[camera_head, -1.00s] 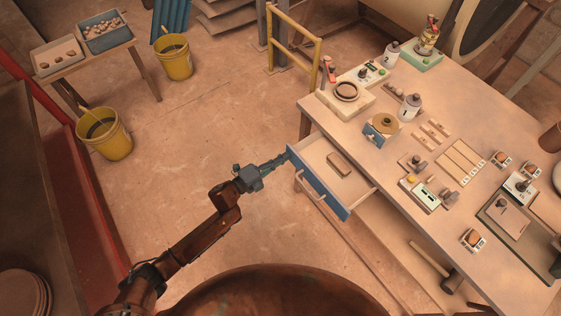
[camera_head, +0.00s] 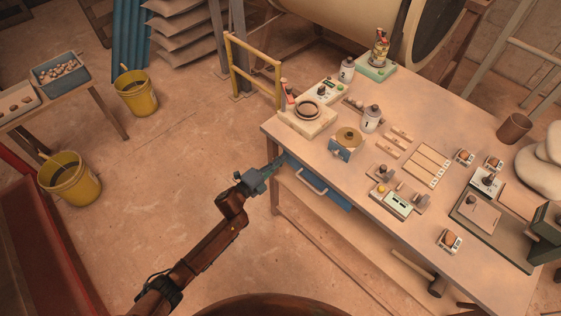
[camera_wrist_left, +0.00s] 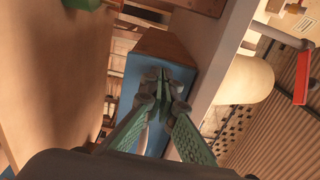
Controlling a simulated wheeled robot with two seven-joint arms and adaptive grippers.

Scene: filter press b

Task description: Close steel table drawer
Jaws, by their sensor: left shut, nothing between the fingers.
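The steel table (camera_head: 430,115) stands at the right in the head view. Its drawer has a blue front (camera_head: 335,195) with a pale bar handle (camera_head: 309,183). The front sits close along the table's front edge, and the drawer's inside does not show; a small gap cannot be ruled out. My left gripper (camera_head: 279,163) is shut and empty, with its tips at the far-left end of the blue front. In the left wrist view, the shut green fingers (camera_wrist_left: 163,88) lie before the blue drawer front (camera_wrist_left: 134,70); contact is hard to tell. My right gripper is out of view.
The tabletop holds a round dish device (camera_head: 308,112), a bottle (camera_head: 371,118) and several small instruments. A yellow rail (camera_head: 253,67) stands behind the table. Two yellow buckets (camera_head: 70,180) are at the left. The floor between is clear.

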